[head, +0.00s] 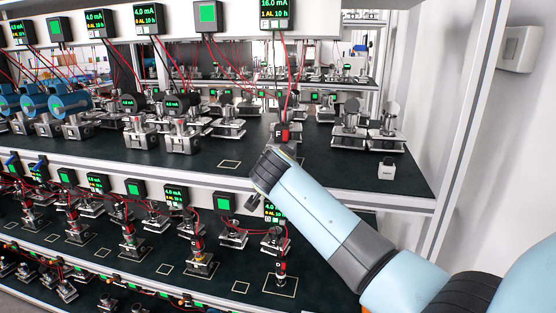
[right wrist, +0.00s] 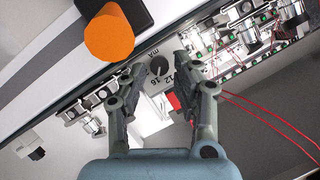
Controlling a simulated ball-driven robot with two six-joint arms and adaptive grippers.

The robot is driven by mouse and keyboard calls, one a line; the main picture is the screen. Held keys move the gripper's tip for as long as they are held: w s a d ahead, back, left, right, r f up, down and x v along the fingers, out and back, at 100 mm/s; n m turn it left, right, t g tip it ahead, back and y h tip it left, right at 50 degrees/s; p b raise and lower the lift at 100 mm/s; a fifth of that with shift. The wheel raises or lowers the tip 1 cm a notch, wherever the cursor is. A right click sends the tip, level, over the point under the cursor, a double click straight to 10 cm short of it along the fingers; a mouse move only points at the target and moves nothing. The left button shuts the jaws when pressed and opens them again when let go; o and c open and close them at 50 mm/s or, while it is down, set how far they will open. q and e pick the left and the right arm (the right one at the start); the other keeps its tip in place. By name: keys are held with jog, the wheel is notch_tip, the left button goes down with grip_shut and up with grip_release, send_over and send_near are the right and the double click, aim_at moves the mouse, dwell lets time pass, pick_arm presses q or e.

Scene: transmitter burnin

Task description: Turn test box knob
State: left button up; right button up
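The test box (right wrist: 154,83) shows in the right wrist view as a light grey face with a printed scale reading 12, 16 and mA. Its round dark knob (right wrist: 158,67) has a light pointer mark. My right gripper (right wrist: 163,70) is open, with its two fingers on either side of the knob and a gap showing on both sides. I cannot tell how far the fingertips are from the box face. In the head view my right arm reaches to the shelf edge and I cannot pick out the knob. My left gripper is in neither view.
An orange cylinder (right wrist: 108,36) stands out close to the fingers at upper left. Red wires (right wrist: 265,118) run right of the gripper. A red-bodied unit marked F (head: 281,133) stands just beyond my wrist. Instruments crowd both shelves; the upper shelf's front right (head: 350,178) is mostly clear.

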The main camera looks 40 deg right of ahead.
jog(key=shift+w+d+f, duration=0.15)
jog(key=shift+w+d, duration=0.05)
jog(key=shift+d, duration=0.1)
jog(key=shift+c, duration=0.7)
jog(key=shift+a, duration=0.1)
grip_shut()
jog(key=n+g, duration=0.1)
jog(key=n+h+b, duration=0.1)
jog(key=shift+w+a+n+g, duration=0.15)
jog(key=shift+w+n+g, duration=0.05)
jog(key=shift+n+g, duration=0.2)
jog(key=shift+n+h+b, duration=0.3)
jog(key=shift+n, duration=0.2)
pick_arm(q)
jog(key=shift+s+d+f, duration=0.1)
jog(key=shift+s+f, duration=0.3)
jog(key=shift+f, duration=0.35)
pick_arm(e)
jog(key=shift+o, duration=0.7)
grip_release()
